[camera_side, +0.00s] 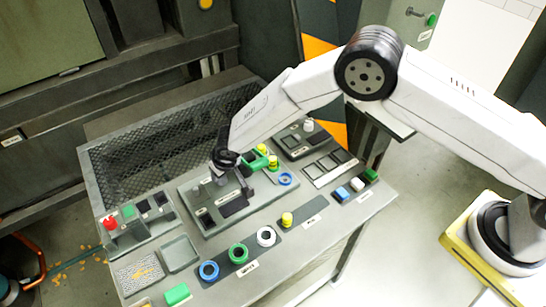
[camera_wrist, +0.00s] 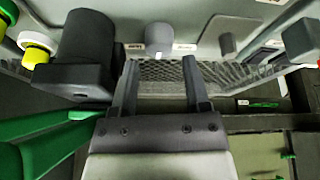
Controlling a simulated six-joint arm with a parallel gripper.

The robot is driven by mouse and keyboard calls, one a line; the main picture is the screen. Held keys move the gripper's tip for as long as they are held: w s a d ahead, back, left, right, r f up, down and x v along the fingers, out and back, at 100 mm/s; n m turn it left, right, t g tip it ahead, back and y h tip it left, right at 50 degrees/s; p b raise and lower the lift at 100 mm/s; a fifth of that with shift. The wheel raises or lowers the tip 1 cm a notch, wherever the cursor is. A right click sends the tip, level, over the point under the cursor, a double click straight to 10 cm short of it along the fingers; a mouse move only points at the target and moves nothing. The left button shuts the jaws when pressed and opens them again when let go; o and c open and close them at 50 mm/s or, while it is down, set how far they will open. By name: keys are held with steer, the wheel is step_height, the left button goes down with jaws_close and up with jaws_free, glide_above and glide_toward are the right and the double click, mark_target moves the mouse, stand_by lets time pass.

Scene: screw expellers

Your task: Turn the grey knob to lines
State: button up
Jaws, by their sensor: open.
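A light grey rounded knob (camera_wrist: 159,38) stands on the panel in the wrist view, beyond the gap between my fingertips and apart from them. In the side view my gripper (camera_side: 243,180) is low over the middle grey panel plate (camera_side: 212,226), small and partly merged with dark parts. A small grey knob (camera_side: 197,191) shows to its left there; whether it is the same one is unclear. The lines are not readable.
In the wrist view a dark block (camera_wrist: 82,50) stands close left of my fingers, with green bars (camera_wrist: 50,125) below it. A darker grey knob (camera_wrist: 227,43) is to the right. In the side view a red button (camera_side: 110,223) and coloured rings, including a blue one (camera_side: 208,270), surround the plate.

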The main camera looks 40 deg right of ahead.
mark_target(221, 179)
steer(key=shift+x, duration=1.85)
steer(key=shift+c, duration=0.2)
jaws_close()
steer(key=shift+m, duration=0.6)
steer(key=m+h, duration=0.2)
steer(key=m, duration=0.3)
steer(key=shift+a, duration=0.15)
steer(key=m+g+h, duration=0.1)
steer(key=m, duration=0.2)
steer(key=m+g+h, duration=0.1)
steer(key=m, duration=0.1)
steer(key=shift+w+a+m, duration=0.1)
steer(key=shift+w+m, duration=0.05)
steer(key=shift+m, duration=0.25)
